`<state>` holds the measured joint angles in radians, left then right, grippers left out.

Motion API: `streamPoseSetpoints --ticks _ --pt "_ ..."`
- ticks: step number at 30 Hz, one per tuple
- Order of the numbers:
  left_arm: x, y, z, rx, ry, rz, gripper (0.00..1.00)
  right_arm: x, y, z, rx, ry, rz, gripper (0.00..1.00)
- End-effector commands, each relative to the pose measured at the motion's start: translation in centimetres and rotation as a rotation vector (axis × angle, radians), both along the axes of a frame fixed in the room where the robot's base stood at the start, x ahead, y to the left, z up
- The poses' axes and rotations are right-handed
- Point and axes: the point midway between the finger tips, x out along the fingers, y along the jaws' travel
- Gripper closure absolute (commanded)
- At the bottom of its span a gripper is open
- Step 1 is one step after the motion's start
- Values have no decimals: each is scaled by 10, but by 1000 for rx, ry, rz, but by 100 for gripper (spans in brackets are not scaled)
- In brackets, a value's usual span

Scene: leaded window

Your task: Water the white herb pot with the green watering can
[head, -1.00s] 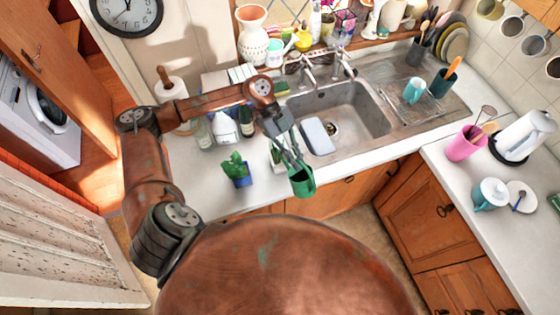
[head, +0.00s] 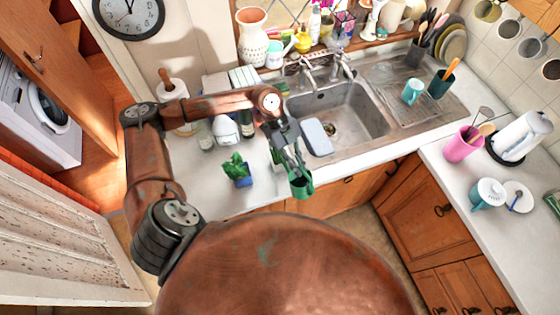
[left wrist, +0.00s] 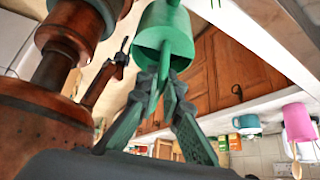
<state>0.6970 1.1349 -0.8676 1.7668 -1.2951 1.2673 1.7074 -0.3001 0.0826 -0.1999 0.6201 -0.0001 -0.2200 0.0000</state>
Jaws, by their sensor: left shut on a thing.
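The green watering can (head: 301,186) hangs in my left gripper (head: 294,163), in front of the counter's front edge by the sink. In the left wrist view the can (left wrist: 165,35) shows large, with its handle between the two fingers of my left gripper (left wrist: 160,105). A small herb plant (head: 276,157), apparently in the white pot, stands on the counter just left of the gripper. The gripper and arm hide much of it, so I cannot tell the spout's place relative to it. My right gripper is out of view.
A blue pot with a green plant (head: 238,171) stands left on the counter. Bottles (head: 226,129) stand behind it. A pink cup (head: 463,146) stands on the right counter.

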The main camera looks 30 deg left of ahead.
Motion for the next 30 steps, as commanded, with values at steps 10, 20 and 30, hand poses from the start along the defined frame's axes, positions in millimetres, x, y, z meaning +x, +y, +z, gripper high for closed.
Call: streamPoseSetpoints --ticks 10,20,30 --pt "0 -1 5 -3 -1 0 100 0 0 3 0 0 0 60" --pt "0 -1 34 -3 -2 -1 100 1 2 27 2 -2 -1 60" --pt "0 -1 61 -3 -1 -1 100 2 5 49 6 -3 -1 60"
